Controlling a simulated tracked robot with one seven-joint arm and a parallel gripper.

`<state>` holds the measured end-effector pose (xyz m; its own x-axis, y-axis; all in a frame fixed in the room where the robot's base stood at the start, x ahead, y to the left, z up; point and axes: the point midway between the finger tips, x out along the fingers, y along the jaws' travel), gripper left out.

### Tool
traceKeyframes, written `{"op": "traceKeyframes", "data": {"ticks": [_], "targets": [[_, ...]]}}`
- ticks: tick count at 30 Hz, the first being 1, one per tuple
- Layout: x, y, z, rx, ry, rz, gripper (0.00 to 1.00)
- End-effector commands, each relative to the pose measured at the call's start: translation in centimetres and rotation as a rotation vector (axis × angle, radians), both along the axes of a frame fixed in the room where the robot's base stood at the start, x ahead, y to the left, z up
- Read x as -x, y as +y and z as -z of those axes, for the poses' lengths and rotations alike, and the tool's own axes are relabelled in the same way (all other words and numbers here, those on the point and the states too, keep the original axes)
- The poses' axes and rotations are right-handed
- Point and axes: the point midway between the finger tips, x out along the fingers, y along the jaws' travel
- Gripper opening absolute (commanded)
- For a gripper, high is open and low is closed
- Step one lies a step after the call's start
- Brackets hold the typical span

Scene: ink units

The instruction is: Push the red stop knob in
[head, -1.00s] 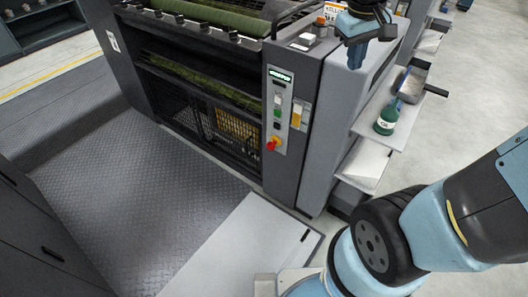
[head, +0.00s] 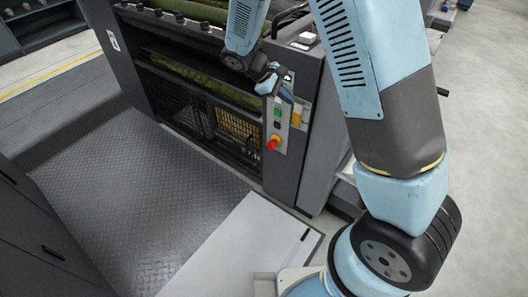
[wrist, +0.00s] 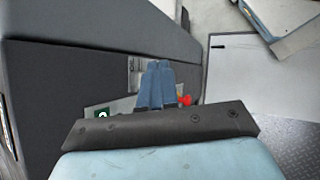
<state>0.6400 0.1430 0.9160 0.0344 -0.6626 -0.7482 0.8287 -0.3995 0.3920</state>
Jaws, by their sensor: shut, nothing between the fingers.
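The red stop knob (head: 272,143) sits on a yellow base low on the control panel (head: 283,125) of the grey machine. It also shows in the wrist view (wrist: 185,100), partly hidden just right of my fingers. My gripper (head: 267,84) is at the top of the panel, above the knob and apart from it. Its blue fingers (wrist: 158,64) are closed together with nothing between them. My gripper hides the upper part of the panel in the head view.
Green rollers (head: 200,98) lie behind the machine's open front, left of the panel. A dark tread-plate floor (head: 130,190) and a pale plate (head: 225,245) lie clear in front.

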Motion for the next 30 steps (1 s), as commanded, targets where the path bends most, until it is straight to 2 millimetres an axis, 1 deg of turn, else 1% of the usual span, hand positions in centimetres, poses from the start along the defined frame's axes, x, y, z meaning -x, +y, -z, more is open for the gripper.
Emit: {"op": "traceKeyframes", "data": {"ticks": [1, 7, 14, 21, 26, 30], "targets": [[-0.2, 0.9, 1.5, 0.037, 0.018, -0.036, 0.00], [-1.2, 3.8, 6.7, 0.184, 0.066, -0.176, 0.00], [-1.5, 7.0, 12.9, 0.357, 0.110, -0.346, 0.00], [-1.2, 9.9, 19.5, 0.543, 0.142, -0.531, 0.00], [-0.7, 11.5, 23.9, 0.670, 0.154, -0.658, 0.00], [0.0, 12.8, 27.7, 0.784, 0.162, -0.773, 0.00]]}}
